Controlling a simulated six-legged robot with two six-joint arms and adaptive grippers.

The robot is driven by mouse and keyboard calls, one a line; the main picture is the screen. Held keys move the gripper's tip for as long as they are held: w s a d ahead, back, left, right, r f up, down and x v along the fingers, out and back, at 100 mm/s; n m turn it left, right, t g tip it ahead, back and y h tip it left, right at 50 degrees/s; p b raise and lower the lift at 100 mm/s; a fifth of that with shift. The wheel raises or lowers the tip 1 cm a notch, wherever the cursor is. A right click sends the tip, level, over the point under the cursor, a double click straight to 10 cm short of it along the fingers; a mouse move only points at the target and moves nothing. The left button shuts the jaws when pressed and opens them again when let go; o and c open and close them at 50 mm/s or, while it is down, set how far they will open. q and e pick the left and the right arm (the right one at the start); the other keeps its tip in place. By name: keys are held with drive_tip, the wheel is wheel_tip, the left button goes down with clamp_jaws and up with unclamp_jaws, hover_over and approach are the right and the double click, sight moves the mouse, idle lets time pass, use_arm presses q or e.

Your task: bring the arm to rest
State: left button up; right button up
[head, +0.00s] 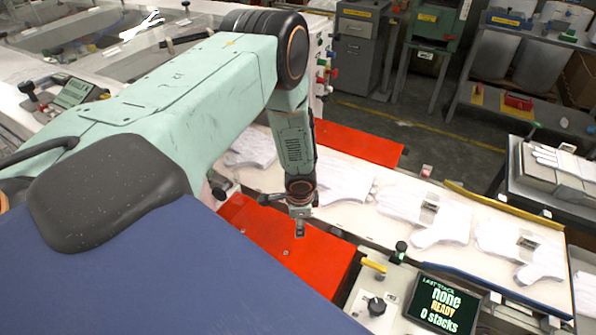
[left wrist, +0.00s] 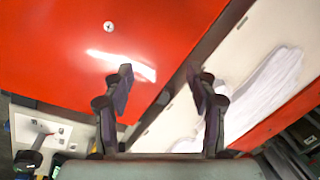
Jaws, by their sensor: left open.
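My left arm (head: 190,85), pale green with dark joints, reaches in from the left and bends down at its elbow. My left gripper (head: 299,224) hangs at its end over the edge between a red panel (head: 290,255) and a white belt. In the left wrist view the two dark fingers of the gripper (left wrist: 161,85) stand wide apart with nothing between them. The red panel (left wrist: 160,40) and the pale belt (left wrist: 180,120) lie beyond the fingers. My right gripper is in neither view.
Several white gloves (head: 425,213) lie flat along the belt (head: 480,262). A second red panel (head: 360,144) lies behind the belt. Stacked gloves (head: 560,160) sit at the right.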

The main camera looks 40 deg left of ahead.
use_arm(q)
drive_tip(key=shift+w, duration=0.1)
idle(0.4)
drive_tip(key=s+d+n+h, duration=0.1)
drive_tip(key=s+d, duration=0.2)
drive_tip(key=s+d+h, duration=0.1)
drive_tip(key=s+d, duration=0.2)
drive_tip(key=s+d+f+n+g, duration=0.1)
drive_tip(key=s+d, duration=0.2)
drive_tip(key=shift+d+f+n+h, duration=0.1)
drive_tip(key=shift+d+n+h, duration=0.1)
drive_tip(key=shift+n+h, duration=0.15)
drive_tip(key=s+d+r+n, duration=0.2)
drive_tip(key=s+r+n, duration=0.1)
drive_tip(key=s, duration=0.6)
drive_tip(key=s+d+r+n, duration=0.2)
drive_tip(key=s+r+n, duration=0.15)
drive_tip(key=s, duration=0.65)
wheel_tip(320, 180, down, 21)
drive_tip(key=y+b, duration=0.1)
drive_tip(key=b, duration=2)
